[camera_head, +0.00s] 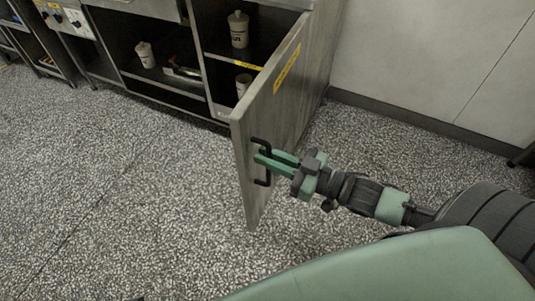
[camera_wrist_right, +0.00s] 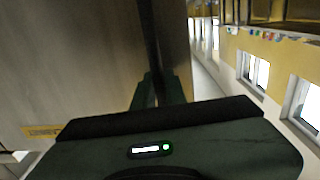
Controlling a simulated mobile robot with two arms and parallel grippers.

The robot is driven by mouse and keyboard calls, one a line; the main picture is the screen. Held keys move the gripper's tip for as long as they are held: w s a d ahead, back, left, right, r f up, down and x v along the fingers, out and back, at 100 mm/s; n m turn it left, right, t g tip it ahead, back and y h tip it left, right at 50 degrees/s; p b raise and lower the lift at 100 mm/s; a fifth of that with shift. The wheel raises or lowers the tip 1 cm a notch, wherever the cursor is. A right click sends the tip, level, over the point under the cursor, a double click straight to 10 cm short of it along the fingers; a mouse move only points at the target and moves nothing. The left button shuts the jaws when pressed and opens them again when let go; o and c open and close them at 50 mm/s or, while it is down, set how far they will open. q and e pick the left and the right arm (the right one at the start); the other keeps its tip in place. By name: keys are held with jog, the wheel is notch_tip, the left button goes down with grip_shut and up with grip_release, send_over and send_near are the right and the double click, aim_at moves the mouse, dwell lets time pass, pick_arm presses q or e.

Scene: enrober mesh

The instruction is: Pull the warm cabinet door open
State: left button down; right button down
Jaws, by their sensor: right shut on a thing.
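The warm cabinet door (camera_head: 258,118) is grey wood-grain with a yellow label (camera_head: 287,69). It stands swung well out from the cabinet, so the shelves behind it show. A black bar handle (camera_head: 265,181) is on the door near its free edge. My right gripper (camera_head: 262,158) has its green fingers shut on the handle. My left gripper is not in view.
A further container (camera_head: 145,55) stands in the open bay to the left. The speckled floor (camera_head: 120,190) is clear. A pale wall (camera_head: 430,55) is at the right.

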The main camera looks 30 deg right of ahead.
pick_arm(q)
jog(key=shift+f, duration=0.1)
pick_arm(e)
jog(key=shift+f, duration=0.1)
jog(key=c, duration=1.5)
grip_release()
jog(key=shift+o, duration=0.2)
